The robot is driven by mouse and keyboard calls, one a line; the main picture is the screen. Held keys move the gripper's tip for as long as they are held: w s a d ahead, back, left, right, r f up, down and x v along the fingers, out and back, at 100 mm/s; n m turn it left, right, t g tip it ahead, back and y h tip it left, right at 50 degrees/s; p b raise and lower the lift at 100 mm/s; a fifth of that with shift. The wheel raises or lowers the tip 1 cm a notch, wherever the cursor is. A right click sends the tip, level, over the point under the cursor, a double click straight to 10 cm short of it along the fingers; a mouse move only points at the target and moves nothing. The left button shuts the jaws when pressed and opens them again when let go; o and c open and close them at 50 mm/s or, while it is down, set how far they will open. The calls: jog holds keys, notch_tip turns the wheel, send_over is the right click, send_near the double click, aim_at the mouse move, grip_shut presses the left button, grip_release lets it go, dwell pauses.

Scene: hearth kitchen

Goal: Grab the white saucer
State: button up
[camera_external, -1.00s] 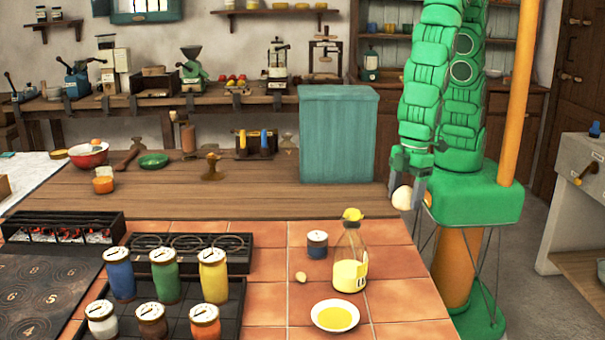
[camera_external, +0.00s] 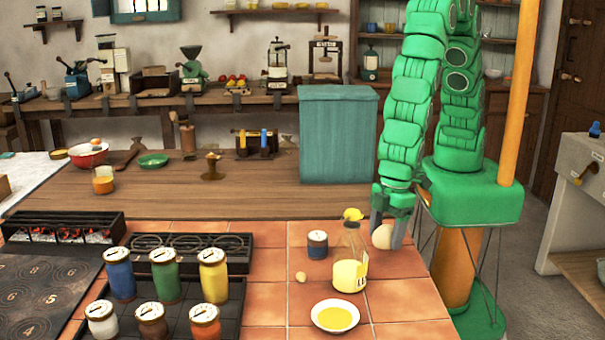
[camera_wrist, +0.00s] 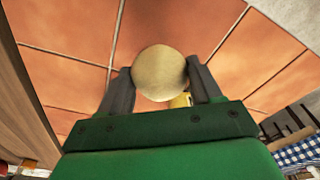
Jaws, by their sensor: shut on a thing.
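The white saucer (camera_external: 336,330) lies on the terracotta tiles near the front edge, with a yellow fill in its middle. My gripper (camera_external: 388,238) is above the right side of the tiled top, up and to the right of the saucer and apart from it. It is shut on a pale, round, egg-like thing (camera_external: 382,236). In the wrist view the round thing (camera_wrist: 159,73) sits between the two dark fingers of my gripper (camera_wrist: 160,78), over the tiles. The saucer is not seen in the wrist view.
A glass bottle (camera_external: 349,275) with yellow liquid stands between my gripper and the saucer. A dark blue jar (camera_external: 317,246) and a small egg-like thing (camera_external: 301,277) are left of it. Several coloured jars (camera_external: 213,276) stand further left. The tiles right of the saucer are clear.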

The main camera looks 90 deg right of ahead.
aim_at(383, 247)
jog(key=shift+w+a+f, duration=0.2)
jog(key=shift+a+f, duration=0.05)
jog(key=shift+f, duration=1.7)
jog(key=shift+f, duration=0.1)
jog(key=o, duration=0.8)
jog(key=r, duration=0.8)
jog(key=s+r, duration=0.1)
jog(key=r, duration=0.3)
jog(key=shift+s+d+r, duration=0.1)
jog(key=shift+d, duration=0.3)
jog(key=shift+d, duration=0.1)
